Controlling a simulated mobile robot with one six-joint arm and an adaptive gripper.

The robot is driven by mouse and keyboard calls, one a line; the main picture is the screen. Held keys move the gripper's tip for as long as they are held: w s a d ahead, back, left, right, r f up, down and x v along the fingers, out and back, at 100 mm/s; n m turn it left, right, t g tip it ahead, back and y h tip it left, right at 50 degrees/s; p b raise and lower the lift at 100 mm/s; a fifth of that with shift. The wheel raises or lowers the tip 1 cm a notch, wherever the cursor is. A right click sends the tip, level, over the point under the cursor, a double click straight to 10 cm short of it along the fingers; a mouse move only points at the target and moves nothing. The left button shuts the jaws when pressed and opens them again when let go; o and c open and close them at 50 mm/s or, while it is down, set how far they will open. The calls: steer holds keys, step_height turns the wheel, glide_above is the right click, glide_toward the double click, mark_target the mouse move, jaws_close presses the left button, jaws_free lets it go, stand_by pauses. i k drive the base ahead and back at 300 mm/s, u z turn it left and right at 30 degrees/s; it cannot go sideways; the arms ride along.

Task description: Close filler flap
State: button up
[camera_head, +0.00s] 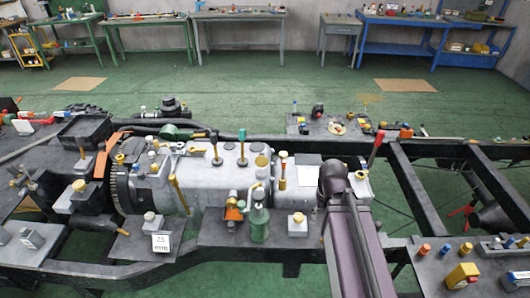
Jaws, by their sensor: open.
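A silver gearbox housing (210,175) lies across the black chassis frame in the middle, with many small fittings on top. I cannot tell for sure which part is the filler flap, or whether it is open. A round yellowish disc (262,160) sits on top of the housing, right of its middle. An orange-and-grey fitting (233,206) is on the front side, beside a green bottle-shaped part (260,222). My gripper does not show.
A tag (161,242) stands on the front ledge. A red-handled lever (376,148) rises right of my arm. A plate (470,262) with colored knobs is at lower right. Black frame rails (408,190) leave gaps. Workbenches (240,14) line the back wall; the green floor (240,80) before them is mostly clear.

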mark_target(261, 161)
steer(key=i, duration=0.85)
steer(key=u, duration=0.05)
